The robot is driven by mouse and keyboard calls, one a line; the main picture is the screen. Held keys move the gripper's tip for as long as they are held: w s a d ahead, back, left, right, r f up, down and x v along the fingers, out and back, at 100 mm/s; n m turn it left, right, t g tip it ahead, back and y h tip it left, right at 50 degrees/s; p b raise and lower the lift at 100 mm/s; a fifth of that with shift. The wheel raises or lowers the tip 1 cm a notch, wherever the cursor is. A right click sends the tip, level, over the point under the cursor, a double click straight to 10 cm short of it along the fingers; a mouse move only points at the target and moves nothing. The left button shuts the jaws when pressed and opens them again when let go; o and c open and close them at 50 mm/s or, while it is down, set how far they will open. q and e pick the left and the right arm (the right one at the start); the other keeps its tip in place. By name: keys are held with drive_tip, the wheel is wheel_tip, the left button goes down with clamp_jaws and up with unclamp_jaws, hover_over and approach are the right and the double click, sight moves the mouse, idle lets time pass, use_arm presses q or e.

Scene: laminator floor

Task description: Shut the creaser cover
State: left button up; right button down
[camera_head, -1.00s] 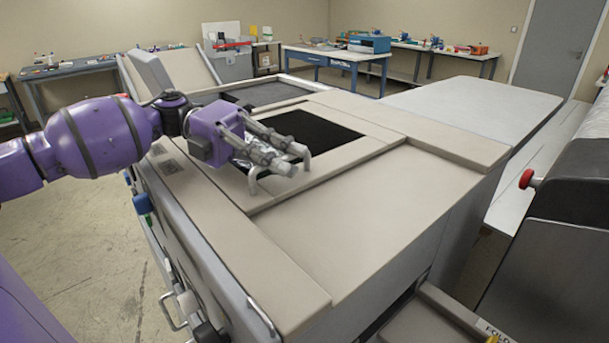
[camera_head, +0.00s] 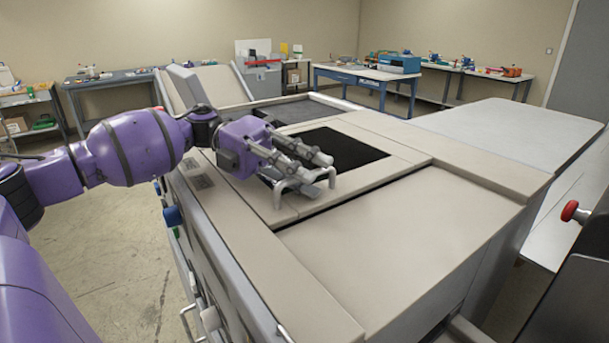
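The creaser is the large beige machine (camera_head: 400,240) filling the middle of the camera_head view. A flat beige panel around a dark rectangular opening (camera_head: 345,150) lies on its top; I cannot tell for certain whether this panel is the cover. A pale U-shaped handle (camera_head: 278,198) stands on the panel, at the near side of the opening. My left gripper (camera_head: 318,170) reaches in from the left, its two fingers over the handle. Whether they touch or clasp it is unclear. My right gripper is out of view.
A tilted beige panel (camera_head: 215,84) rises at the machine's far left end. A pale flat table (camera_head: 510,130) adjoins on the right, and a red knob (camera_head: 569,211) juts from dark equipment at the right edge. Workbenches line the walls. Open floor (camera_head: 110,260) lies at left.

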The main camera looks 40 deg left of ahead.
use_arm(q)
wheel_tip(320, 180, up, 2)
hover_over(253, 178)
drive_tip(key=shift+w, duration=0.1)
drive_tip(key=shift+a, duration=0.3)
idle(0.6)
